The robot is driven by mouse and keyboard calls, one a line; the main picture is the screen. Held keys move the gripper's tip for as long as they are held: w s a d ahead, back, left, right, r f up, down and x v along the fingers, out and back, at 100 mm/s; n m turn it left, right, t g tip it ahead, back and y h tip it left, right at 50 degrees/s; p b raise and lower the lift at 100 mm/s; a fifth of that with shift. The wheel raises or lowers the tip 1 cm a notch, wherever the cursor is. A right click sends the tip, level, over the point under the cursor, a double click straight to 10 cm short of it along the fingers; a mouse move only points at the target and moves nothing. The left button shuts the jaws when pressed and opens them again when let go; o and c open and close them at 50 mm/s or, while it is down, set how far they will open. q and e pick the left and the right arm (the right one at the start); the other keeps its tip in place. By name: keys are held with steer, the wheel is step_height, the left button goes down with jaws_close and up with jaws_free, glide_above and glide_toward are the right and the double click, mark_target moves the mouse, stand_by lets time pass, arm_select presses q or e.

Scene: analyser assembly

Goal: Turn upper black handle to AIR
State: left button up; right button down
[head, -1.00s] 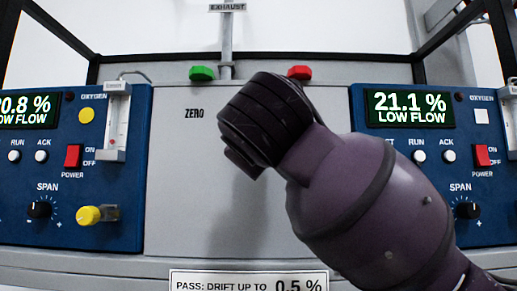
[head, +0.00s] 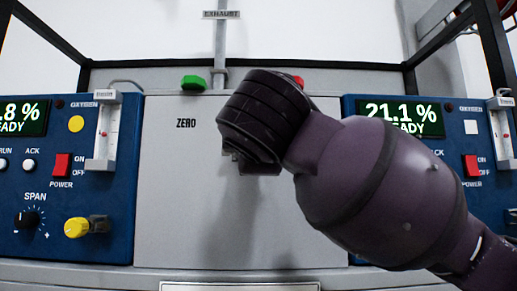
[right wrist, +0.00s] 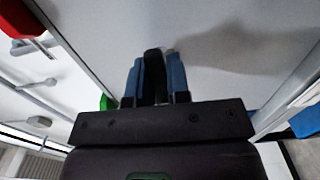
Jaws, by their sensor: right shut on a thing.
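A black handle (right wrist: 154,72) shows in the right wrist view against the pale panel, between the two blue fingers of my right gripper (right wrist: 155,82). The gripper is shut on it. In the head view my right wrist and forearm stand in front of the grey panel (head: 175,190) below the word ZERO. They hide the handle and most of the gripper there. Any AIR marking is hidden or not readable. My left gripper is not in view.
A green handle (head: 193,82) and a partly hidden red handle (head: 298,80) sit above the panel beside the exhaust pipe (head: 220,45). Blue analysers (head: 110,190) flank the panel; the left one has a yellow knob (head: 76,227). The panel's left part is clear.

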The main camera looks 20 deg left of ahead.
stand_by(0.5)
steer(key=c, duration=1.1)
jaws_free()
steer(key=shift+b+v, duration=1.35)
steer(key=shift+v, duration=4.1)
